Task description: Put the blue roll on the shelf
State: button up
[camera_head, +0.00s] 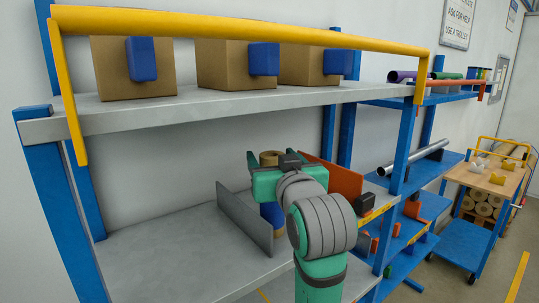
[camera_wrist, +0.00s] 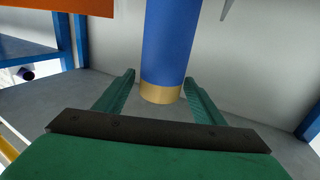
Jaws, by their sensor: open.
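The blue roll (camera_head: 269,214) stands on the lower grey shelf (camera_head: 170,258), between a grey divider and an orange panel. My gripper (camera_head: 272,164) is open at the roll. In the wrist view the blue roll (camera_wrist: 168,42) runs out of the top of the picture. Its tan end (camera_wrist: 160,93) lies between the two spread green fingers of my gripper (camera_wrist: 160,76). I cannot tell whether either finger touches it.
The grey divider (camera_head: 243,220) stands close left of the roll, and the orange panel (camera_head: 335,179) is on its right. The upper shelf (camera_head: 190,108) holds cardboard boxes (camera_head: 222,66) behind a yellow rail (camera_head: 235,28). The lower shelf is clear left of the divider. A blue cart (camera_head: 468,238) stands at right.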

jog(key=v, duration=0.8)
jog(key=shift+s, duration=0.35)
